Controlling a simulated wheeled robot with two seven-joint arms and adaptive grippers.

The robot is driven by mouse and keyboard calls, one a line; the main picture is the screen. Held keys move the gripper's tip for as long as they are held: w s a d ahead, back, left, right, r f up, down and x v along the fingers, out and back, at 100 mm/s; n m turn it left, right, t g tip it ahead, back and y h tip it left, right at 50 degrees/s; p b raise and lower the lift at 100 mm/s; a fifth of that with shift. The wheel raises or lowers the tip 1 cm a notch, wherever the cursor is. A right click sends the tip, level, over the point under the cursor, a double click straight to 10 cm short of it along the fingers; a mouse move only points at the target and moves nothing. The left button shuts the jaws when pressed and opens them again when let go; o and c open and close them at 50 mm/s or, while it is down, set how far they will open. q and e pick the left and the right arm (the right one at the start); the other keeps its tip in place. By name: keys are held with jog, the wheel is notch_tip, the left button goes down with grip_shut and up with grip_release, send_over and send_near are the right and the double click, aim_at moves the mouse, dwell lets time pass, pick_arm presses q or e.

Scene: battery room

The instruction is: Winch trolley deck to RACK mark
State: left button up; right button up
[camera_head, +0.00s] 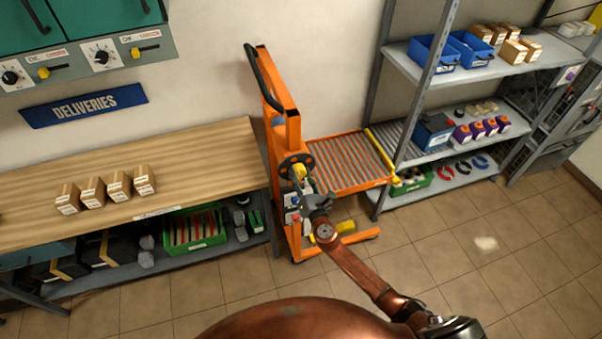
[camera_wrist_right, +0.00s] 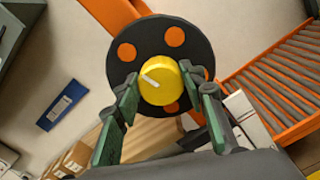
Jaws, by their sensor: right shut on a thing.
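The orange winch trolley (camera_head: 275,110) stands between the wooden bench and the grey rack. Its roller deck (camera_head: 345,163) extends right from the mast, its right end close to the rack's roller shelf; I cannot tell whether their heights match. The black winch wheel (camera_head: 297,160) is on the mast's front and also shows in the wrist view (camera_wrist_right: 122,52), with orange holes. My right gripper (camera_wrist_right: 163,82) is shut on the wheel's yellow knob (camera_wrist_right: 158,88), one finger on each side. The RACK mark cannot be made out. My left gripper is not in view.
The bench (camera_head: 190,165) at left carries several small boxes. The rack (camera_head: 410,150) at right holds blue bins, boxes and purple items. A yellow bar (camera_head: 379,155) lies at the deck's right end.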

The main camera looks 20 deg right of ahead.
jog(key=n+p, duration=0.2)
jog(key=n, duration=0.3)
jog(key=shift+a+p, duration=0.1)
jog(key=shift+p, duration=0.2)
jog(key=shift+f+n+p, duration=0.1)
jog(key=shift+n+p, duration=0.65)
jog(key=shift+n, duration=0.95)
jog(key=o, duration=1.2)
jog(key=shift+c, duration=0.2)
jog(key=shift+s, duration=0.15)
jog(key=s, duration=1.1)
jog(key=shift+s+d, duration=0.2)
jog(key=shift+s, duration=0.2)
